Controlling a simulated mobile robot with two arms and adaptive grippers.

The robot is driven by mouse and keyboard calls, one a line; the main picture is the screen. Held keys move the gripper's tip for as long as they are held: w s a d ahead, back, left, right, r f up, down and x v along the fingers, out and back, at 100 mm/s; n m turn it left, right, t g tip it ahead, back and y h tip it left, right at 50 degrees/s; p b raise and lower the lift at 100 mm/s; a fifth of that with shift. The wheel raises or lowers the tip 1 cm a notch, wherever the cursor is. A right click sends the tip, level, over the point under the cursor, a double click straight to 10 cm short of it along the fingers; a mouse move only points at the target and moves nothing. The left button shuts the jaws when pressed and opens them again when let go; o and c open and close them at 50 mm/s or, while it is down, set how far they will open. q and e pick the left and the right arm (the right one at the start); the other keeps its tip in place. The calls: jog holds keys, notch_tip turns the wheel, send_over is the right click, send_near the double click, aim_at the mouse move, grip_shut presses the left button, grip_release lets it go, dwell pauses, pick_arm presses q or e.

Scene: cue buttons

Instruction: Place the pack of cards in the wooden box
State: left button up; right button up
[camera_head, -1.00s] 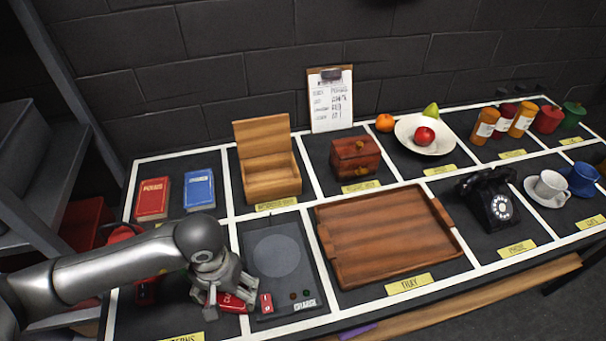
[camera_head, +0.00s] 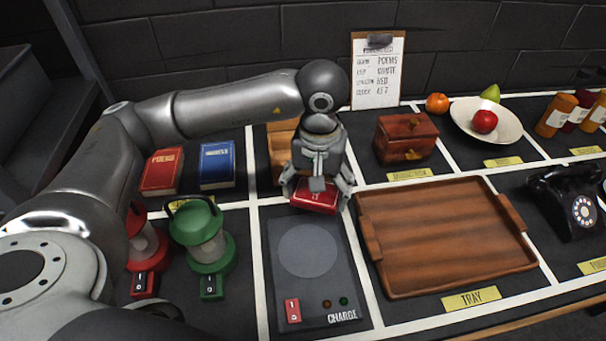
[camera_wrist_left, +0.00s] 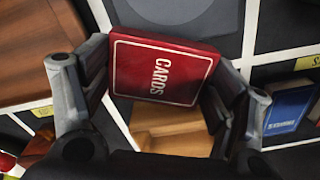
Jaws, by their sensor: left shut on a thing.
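My left gripper (camera_head: 318,192) is shut on the red pack of cards (camera_head: 314,198) and holds it in the air, just beyond the dark charge plate. In the left wrist view the pack (camera_wrist_left: 160,68) shows its "CARDS" face between the two fingers. The wooden box (camera_head: 278,148) is light wood and stands behind the gripper, mostly hidden by my left arm and hand in the head view. Part of its light wood (camera_wrist_left: 170,125) shows below the pack in the left wrist view. My right gripper does not show.
The charge plate (camera_head: 337,290) lies in front of the gripper, with the large brown tray (camera_head: 440,275) to its right. A small reddish-brown chest (camera_head: 406,138) stands right of the box. Red (camera_head: 162,172) and blue (camera_head: 217,165) books and a green lantern (camera_head: 203,235) are on the left.

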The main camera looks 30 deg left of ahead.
aim_at(279, 142)
pick_arm(q)
jog(key=w+d+r+n, duration=0.3)
jog(key=w+r+n, duration=0.25)
jog(key=w, duration=0.45)
jog(key=shift+m, duration=0.25)
jog(key=w+a+f+p, duration=0.1)
jog(key=a+f, duration=0.1)
jog(key=a, duration=0.2)
jog(key=w+a+f+p, duration=0.1)
jog(key=a+f, duration=0.2)
jog(key=a, duration=0.1)
jog(key=w+a+f, duration=0.1)
jog(key=a+f, duration=0.2)
jog(key=a, duration=0.1)
jog(key=shift+w+p, duration=0.15)
jog(key=shift+p, duration=0.25)
jog(key=shift+w+a+f, duration=0.1)
jog(key=shift+a+f, duration=0.4)
jog(key=shift+f, duration=0.25)
notch_tip(279, 142, down, 3)
jog(key=shift+a+f+p, duration=0.1)
jog(key=shift+p, duration=0.55)
